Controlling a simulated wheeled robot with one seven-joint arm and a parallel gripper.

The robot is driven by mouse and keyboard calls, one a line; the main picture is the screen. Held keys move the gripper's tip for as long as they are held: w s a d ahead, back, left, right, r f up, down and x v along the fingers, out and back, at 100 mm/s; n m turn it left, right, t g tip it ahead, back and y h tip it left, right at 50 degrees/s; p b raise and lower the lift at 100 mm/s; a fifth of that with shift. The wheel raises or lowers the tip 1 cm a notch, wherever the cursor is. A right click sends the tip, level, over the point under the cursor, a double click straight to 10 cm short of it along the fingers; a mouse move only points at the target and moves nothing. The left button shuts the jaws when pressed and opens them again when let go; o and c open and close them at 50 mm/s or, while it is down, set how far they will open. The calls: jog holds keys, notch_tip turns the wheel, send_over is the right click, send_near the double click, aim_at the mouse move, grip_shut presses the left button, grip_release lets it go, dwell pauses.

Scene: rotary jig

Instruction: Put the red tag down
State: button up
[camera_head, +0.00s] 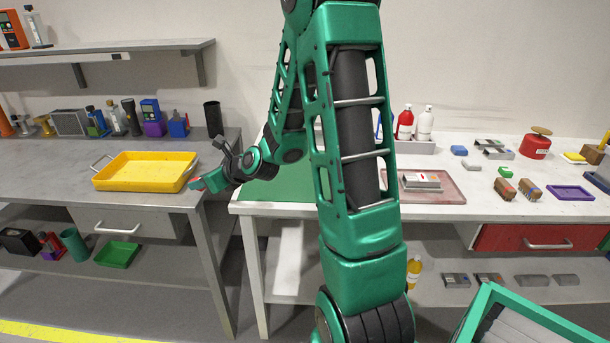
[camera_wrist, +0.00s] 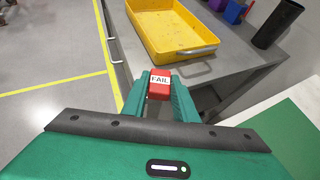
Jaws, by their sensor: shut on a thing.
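The red tag (camera_wrist: 159,87) carries a white label reading "FAIL". My gripper (camera_wrist: 158,92) is shut on it, with one green finger on each side. In the head view my gripper (camera_head: 197,186) is at the right front edge of the grey bench, just right of the yellow tray, and a bit of the red tag (camera_head: 196,183) shows at its tip. The tag is near the bench edge in both views; I cannot tell its exact height above the top.
The yellow tray (camera_head: 101,183) stands on the grey bench (camera_head: 60,198) and looks empty. A black cup (camera_head: 213,118) and several tools stand at the back. A white table (camera_head: 460,210) with a green mat (camera_head: 275,190) is to the right, across a gap.

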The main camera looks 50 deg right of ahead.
jog(key=s+d+r+m+h, duration=0.1)
jog(key=s+d+r, duration=0.15)
jog(key=d, duration=0.45)
jog(key=s+d+r+m+h, duration=0.1)
jog(key=s+d, duration=0.3)
jog(key=d, duration=0.3)
jog(key=m+h, duration=0.2)
send_over(311, 174)
notch_tip(311, 174, down, 4)
jog(key=shift+s+a+r, duration=0.1)
jog(key=shift+r, duration=0.05)
jog(key=shift+f, duration=2.05)
jog(key=o, duration=1)
jog(key=shift+f, duration=0.1)
